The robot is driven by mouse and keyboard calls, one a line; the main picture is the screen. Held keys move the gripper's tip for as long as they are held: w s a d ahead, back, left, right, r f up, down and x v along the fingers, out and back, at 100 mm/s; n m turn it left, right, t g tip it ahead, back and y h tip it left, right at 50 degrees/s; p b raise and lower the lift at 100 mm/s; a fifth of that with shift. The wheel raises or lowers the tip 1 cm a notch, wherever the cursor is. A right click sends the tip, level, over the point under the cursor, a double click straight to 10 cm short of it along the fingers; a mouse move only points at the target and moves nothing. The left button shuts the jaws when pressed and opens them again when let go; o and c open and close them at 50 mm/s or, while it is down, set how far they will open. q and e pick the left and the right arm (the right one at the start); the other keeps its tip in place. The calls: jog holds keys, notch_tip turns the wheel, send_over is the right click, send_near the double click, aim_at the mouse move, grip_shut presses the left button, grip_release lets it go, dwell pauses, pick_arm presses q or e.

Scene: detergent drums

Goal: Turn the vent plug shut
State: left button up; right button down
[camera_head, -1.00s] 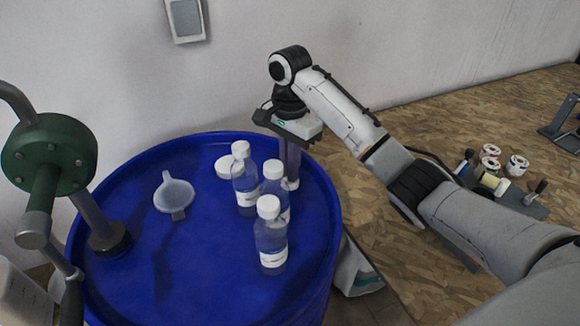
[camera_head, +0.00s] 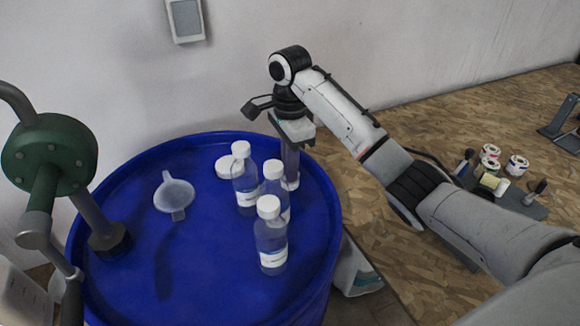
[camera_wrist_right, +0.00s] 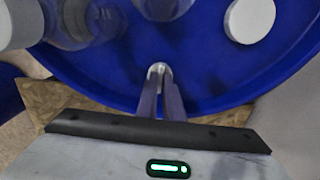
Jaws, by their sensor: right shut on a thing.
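My right gripper (camera_head: 291,184) points straight down at the right rim area of the blue drum (camera_head: 140,290). In the right wrist view its two fingers (camera_wrist_right: 160,76) are shut on the vent plug (camera_wrist_right: 159,68), a small pale piece at the drum top's edge. The fingers cover most of the plug, so how far it is turned cannot be told. In the head view only a pale bit shows at the fingertips. My left gripper is not in view.
Several clear bottles with white caps (camera_head: 270,245) stand close left of my right gripper. A white round cap (camera_head: 229,166) and a translucent funnel (camera_head: 175,197) lie on the drum. A green pump (camera_head: 50,155) rises at the left. A wooden bench (camera_head: 460,115) holds small spools.

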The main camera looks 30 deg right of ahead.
jog(key=c, duration=1.9)
grip_release()
notch_tip(320, 180, up, 10)
jog(key=shift+r, duration=0.2)
